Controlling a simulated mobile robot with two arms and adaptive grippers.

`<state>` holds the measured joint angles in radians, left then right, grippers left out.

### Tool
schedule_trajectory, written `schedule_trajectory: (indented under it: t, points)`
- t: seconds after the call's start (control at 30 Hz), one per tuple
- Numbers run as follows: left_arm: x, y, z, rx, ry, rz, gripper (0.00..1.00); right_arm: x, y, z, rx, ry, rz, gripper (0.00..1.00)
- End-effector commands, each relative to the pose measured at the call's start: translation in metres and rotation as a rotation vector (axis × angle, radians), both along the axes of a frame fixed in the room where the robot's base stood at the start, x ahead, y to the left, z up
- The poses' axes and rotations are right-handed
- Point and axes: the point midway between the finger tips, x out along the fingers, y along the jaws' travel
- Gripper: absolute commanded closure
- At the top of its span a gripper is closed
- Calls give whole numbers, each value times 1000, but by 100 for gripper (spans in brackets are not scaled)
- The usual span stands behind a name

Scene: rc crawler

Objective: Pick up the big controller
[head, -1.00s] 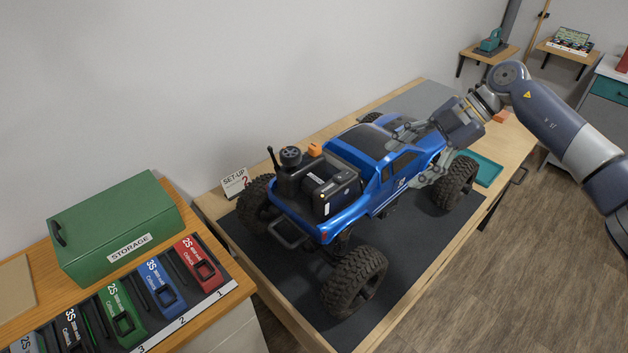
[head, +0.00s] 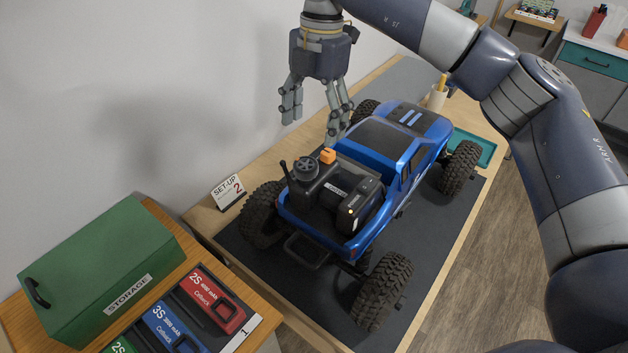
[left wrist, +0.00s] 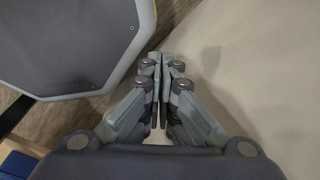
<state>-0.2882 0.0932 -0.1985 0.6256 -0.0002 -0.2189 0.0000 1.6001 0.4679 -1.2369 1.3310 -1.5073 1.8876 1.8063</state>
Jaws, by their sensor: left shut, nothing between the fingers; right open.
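A big black controller (head: 325,192) with a round wheel and a short antenna lies in the bed of the blue truck (head: 378,150). A small orange block shape (head: 327,156) shows at its far side. My right gripper (head: 312,122) is open and empty, fingers pointing down. In the picture it is above and behind the controller, near the wall side of the truck, and apart from it. My left gripper (left wrist: 160,62) shows only in the left wrist view, shut and empty, away from the controller.
The truck stands on a dark mat (head: 310,300) on a wooden table. A set-up card (head: 228,191) stands at the table's left. A green storage box (head: 105,272) and battery packs (head: 215,300) are at the lower left. A teal tray (head: 475,148) lies beyond the truck.

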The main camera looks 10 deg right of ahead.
Motion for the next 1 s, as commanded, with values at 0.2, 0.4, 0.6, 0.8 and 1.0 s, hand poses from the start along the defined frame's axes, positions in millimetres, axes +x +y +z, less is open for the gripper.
schedule_trajectory:
  t: [0.2, 0.4, 0.6, 0.8, 1.0]
  points:
    - [-10, -2, 11, -2, 14, 2, 100, -4, 3, -34, -1, 5, 2, 30]
    - [-26, -20, 13, -22, 38, 5, 100, -5, 4, -51, 0, 3, 1, 30]
    - [-22, -17, 32, -19, 32, 1, 100, -8, 2, -72, 0, 6, 2, 30]
    - [-8, -8, 41, -10, 11, 2, 100, -10, 4, -97, 1, 3, 1, 30]
    - [-6, -8, 40, -10, 8, 3, 100, -10, 4, -102, 1, 2, 1, 30]
